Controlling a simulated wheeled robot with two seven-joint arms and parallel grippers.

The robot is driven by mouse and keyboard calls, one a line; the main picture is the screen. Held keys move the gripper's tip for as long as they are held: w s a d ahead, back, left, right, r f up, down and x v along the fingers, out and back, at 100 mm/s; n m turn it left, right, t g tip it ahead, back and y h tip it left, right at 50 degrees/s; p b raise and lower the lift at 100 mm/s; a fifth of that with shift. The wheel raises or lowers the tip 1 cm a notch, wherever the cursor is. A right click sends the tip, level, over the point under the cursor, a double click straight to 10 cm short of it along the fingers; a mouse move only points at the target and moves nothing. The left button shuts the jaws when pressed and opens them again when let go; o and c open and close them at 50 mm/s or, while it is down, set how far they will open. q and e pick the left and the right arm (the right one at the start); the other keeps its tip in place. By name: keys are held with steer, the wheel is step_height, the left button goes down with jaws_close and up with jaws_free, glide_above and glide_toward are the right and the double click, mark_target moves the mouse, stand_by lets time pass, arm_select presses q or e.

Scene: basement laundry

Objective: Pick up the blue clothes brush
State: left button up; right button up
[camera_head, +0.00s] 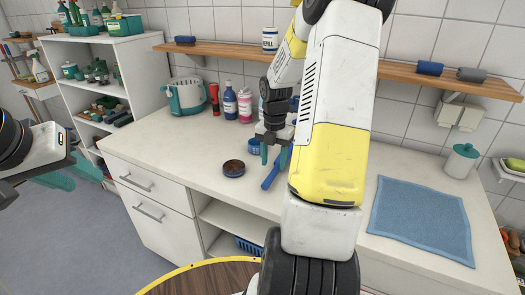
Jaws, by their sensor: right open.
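The blue clothes brush (269,181) appears to be the long blue thing lying slantwise on the pale counter, its upper end partly hidden by my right gripper. My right gripper (274,155) points down just above and behind the brush, its teal fingers apart. The brush is beside or under the right finger; I cannot tell if they touch. My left gripper (72,174) is far off at the left edge, over the floor, with its teal fingers apart and nothing between them.
A dark round tin (233,168) sits left of the brush, and a blue tin (254,146) is behind it. Bottles (230,104) and a teal-and-white container (186,95) stand at the back. A blue cloth (421,219) lies at the right. The counter's left front is clear.

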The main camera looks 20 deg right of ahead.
mark_target(274, 170)
step_height(274, 170, down, 4)
steer(key=shift+s+d+f, duration=0.1)
steer(key=shift+d+f, duration=0.05)
jaws_close()
